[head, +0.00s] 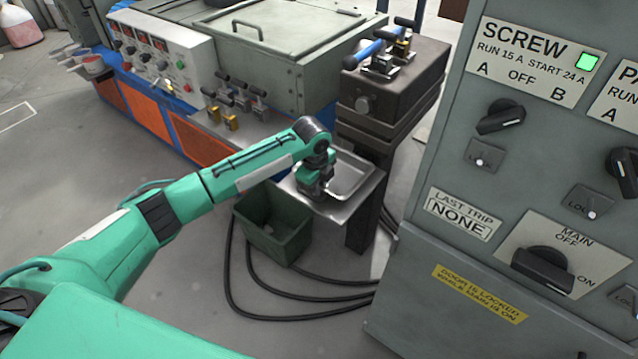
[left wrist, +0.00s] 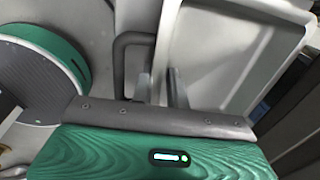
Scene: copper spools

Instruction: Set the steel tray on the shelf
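The steel tray (head: 358,176), a shallow pale metal pan, is over the flat grey shelf (head: 335,209) beside a dark post. It looks level and close to the shelf, but I cannot tell whether it rests fully. My left gripper (head: 318,192) is at the tray's near left edge and hides part of it. In the left wrist view the tray (left wrist: 235,55) fills the upper right. The left fingers (left wrist: 160,88) stand a little apart at its rim; whether they press on it is unclear. My right gripper is not in view.
A dark green bin (head: 272,225) stands on the floor below and left of the shelf. Black cables (head: 300,293) loop beside it. A grey control cabinet (head: 480,200) is close on the right. A machine bench (head: 190,110) lies behind my left arm.

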